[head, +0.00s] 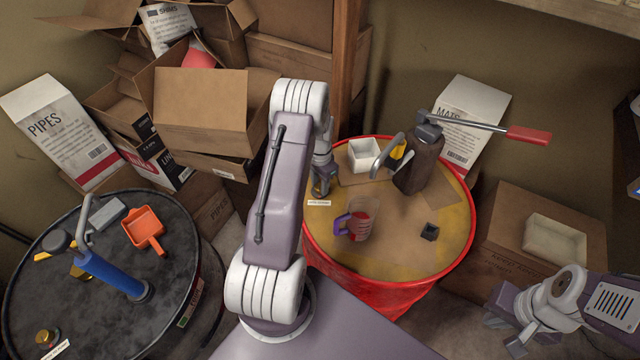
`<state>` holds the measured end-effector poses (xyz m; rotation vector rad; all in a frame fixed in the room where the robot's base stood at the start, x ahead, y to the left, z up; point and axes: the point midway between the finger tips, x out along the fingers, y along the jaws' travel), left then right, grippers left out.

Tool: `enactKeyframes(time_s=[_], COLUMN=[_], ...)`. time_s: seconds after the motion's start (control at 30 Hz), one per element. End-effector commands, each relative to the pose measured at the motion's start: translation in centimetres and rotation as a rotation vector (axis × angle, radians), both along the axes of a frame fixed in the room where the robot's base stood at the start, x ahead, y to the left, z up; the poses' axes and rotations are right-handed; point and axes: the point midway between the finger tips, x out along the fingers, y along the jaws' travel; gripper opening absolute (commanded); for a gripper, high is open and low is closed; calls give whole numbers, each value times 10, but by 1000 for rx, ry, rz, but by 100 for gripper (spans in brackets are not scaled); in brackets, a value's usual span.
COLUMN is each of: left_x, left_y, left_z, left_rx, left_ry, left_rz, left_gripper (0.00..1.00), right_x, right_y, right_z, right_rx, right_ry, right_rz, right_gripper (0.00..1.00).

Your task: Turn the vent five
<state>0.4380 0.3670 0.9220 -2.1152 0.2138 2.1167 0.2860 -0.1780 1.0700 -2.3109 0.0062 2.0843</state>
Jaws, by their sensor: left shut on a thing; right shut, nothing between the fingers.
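My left gripper (321,190) points down at the left edge of the yellow-topped red drum (440,222), just above a small white label (318,203). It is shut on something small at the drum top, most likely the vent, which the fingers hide. My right gripper (507,335) is shut and empty at the lower right, in front of a cardboard box and away from the drum. A brass cap (45,337) stands by another label on the black drum (60,290) at the left.
The red drum holds a white square container (364,155), a clear cup with a purple handle (358,222), a small black block (429,232) and a dark hand pump (415,165). The black drum bears a blue pump (110,275) and orange scoop (143,226). Cardboard boxes (205,110) stand behind.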

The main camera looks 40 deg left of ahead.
Motion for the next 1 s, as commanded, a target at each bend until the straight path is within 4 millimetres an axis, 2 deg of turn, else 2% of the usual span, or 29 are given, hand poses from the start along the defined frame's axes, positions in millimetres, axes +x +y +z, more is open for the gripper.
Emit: enactKeyframes(time_s=[0.07, 0.1, 0.17, 0.43, 0.53, 0.8, 1.0], left_x=[0, 0, 0, 0, 1, 1, 1], left_y=[0, 0, 0, 0, 1, 1, 0], left_z=[0, 0, 0, 0, 6, 62, 88], left_rx=[1, 1, 1, 1, 2, 3, 2], left_ry=[0, 0, 0, 0, -2, -5, -2], left_rz=[-2, -2, -2, -1, 0, -1, -1], left_gripper=[0, 38, 54, 54, 54, 54, 54], right_x=[0, 0, 0, 0, 0, 0, 0], right_y=[0, 0, 0, 0, 0, 0, 0], right_z=[0, 0, 0, 0, -2, -14, -17], right_rx=[0, 0, 0, 0, 0, 0, 0], right_ry=[0, 0, 0, 0, 0, 0, 0], right_rz=[0, 0, 0, 0, 0, 0, 0], right_gripper=[0, 0, 0, 0, 0, 0, 0])
